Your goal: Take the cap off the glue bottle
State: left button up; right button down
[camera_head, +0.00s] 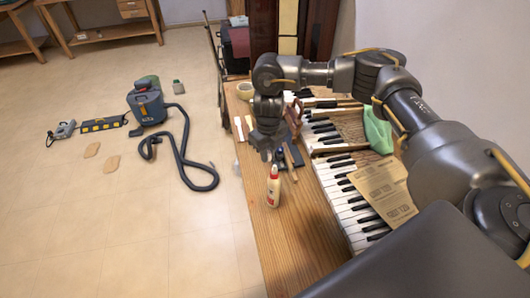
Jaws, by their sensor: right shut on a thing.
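The glue bottle (272,192) stands upright on the wooden workbench near its left edge. It is pale with a red label low down and a red cap (274,171) on top. My right gripper (269,156) points down from above, directly over the bottle. Its fingertips are shut at the top of the red cap and hide the tip. The cap and bottle are in line, and I see no gap between them. My left gripper is not in view.
A row of piano keys (345,190) lies right of the bottle, with a brown printed sheet (384,191) and a green cloth (377,130) on it. Small tools lie behind the bottle. A tape roll (245,90) sits at the far end. Bare wood (290,240) lies in front.

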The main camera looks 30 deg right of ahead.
jog(key=shift+s+f, duration=0.1)
jog(key=shift+s, duration=0.1)
notch_tip(320, 180, down, 5)
jog(key=shift+f, duration=0.2)
jog(key=shift+s+f, duration=0.1)
jog(key=shift+f, duration=0.25)
notch_tip(320, 180, down, 3)
jog(key=shift+r+b, duration=0.2)
jog(key=shift+b, duration=0.1)
jog(key=shift+f, duration=0.45)
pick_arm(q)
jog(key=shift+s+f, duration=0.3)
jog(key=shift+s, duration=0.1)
pick_arm(e)
jog(key=shift+r, duration=0.1)
